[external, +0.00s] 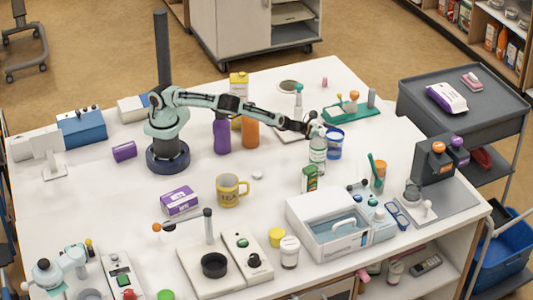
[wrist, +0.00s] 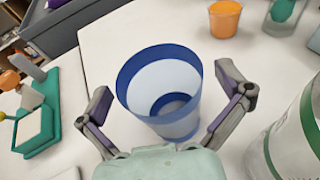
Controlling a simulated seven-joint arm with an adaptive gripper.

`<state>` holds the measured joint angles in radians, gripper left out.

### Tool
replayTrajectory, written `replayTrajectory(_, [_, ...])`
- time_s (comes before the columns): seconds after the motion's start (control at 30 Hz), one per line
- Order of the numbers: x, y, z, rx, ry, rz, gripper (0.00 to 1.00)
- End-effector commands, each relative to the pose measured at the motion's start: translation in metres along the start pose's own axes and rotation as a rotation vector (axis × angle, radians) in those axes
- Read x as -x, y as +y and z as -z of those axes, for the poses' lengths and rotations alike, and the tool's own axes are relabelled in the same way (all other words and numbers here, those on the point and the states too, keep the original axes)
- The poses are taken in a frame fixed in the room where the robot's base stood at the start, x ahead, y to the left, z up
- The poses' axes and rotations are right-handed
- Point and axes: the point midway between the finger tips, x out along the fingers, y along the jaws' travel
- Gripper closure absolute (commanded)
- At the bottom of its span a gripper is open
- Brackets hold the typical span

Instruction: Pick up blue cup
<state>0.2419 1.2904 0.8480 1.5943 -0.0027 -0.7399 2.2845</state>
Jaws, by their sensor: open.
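The blue cup (wrist: 165,85) is a white cup with a blue rim and a blue ring inside, standing upright on the white table. In the wrist view my gripper (wrist: 168,98) is open, with one finger on each side of the cup. I cannot tell whether either finger touches it. In the external view the cup (external: 334,145) stands right of the clear bottle, and my gripper (external: 325,132) is at its upper left.
An orange cup (wrist: 224,18) stands beyond. A green stand (external: 348,110) is behind.

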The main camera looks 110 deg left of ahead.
Motion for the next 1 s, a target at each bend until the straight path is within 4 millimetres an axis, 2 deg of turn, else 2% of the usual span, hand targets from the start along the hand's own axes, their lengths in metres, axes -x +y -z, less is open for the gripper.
replayTrajectory(0.03, [0.0,0.0,0.0,0.0,0.0,0.0,0.0])
replayTrajectory(0.07, [0.0,0.0,0.0,0.0,0.0,0.0,0.06])
replayTrajectory(0.2, [0.0,0.0,0.0,0.0,-0.001,0.001,0.5])
replayTrajectory(0.23, [0.0,0.0,0.0,0.0,0.0,0.001,0.59])
replayTrajectory(0.27, [0.0,0.0,0.0,0.0,0.0,0.001,0.63])
replayTrajectory(0.63, [0.001,-0.001,-0.003,0.001,-0.001,0.002,0.64])
replayTrajectory(0.87, [0.009,-0.001,-0.029,0.001,-0.004,0.001,0.64])
replayTrajectory(1.0, [0.04,0.0,-0.05,0.003,-0.003,0.001,0.64])
